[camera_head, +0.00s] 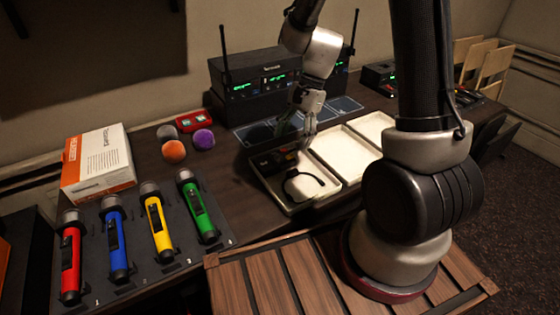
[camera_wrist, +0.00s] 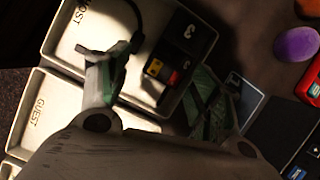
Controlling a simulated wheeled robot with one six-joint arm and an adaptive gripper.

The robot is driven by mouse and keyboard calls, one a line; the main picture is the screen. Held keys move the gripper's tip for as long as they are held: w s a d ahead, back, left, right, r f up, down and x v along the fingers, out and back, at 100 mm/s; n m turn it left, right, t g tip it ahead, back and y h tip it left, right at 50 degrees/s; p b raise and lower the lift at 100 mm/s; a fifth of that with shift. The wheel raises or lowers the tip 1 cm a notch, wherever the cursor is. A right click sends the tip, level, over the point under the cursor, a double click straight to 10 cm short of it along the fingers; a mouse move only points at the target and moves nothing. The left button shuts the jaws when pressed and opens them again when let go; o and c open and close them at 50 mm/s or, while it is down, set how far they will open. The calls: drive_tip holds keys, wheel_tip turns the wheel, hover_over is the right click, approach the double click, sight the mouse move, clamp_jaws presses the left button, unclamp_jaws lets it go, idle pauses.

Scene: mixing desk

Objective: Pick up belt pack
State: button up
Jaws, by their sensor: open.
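The black belt pack (camera_wrist: 190,36) lies in the tray marked HOST (camera_wrist: 62,42), with small yellow and red parts at one end in the wrist view. In the head view the belt pack (camera_head: 270,162) is a dark shape at the back of the left tray (camera_head: 296,209). A black headset (camera_head: 303,185) lies in the same tray, in front of it. My gripper (camera_head: 305,135) is open and empty, pointing down just above the back of that tray.
A tray marked GUEST (camera_wrist: 36,112) adjoins the HOST tray. Coloured microphones (camera_head: 117,238) lie at the left near a white and orange box (camera_head: 98,162). Foam balls (camera_head: 174,151) and a red case (camera_head: 194,121) sit behind. Receivers with antennas (camera_head: 262,88) stand behind the trays.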

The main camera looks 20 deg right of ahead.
sight(281, 157)
drive_tip(key=shift+w+a+r+m+t, duration=0.3)
drive_tip(key=shift+w+m, duration=0.25)
drive_tip(key=shift+m, duration=0.35)
drive_tip(key=shift+w+m, duration=0.15)
drive_tip(key=shift+m, duration=0.25)
drive_tip(key=shift+a+f+m, duration=0.1)
drive_tip(key=shift+f+m, duration=0.1)
drive_tip(key=shift+m, duration=0.1)
drive_tip(key=x, duration=0.7)
drive_tip(key=shift+f, duration=0.3)
drive_tip(key=shift+c, duration=0.3)
drive_tip(key=c, duration=0.7)
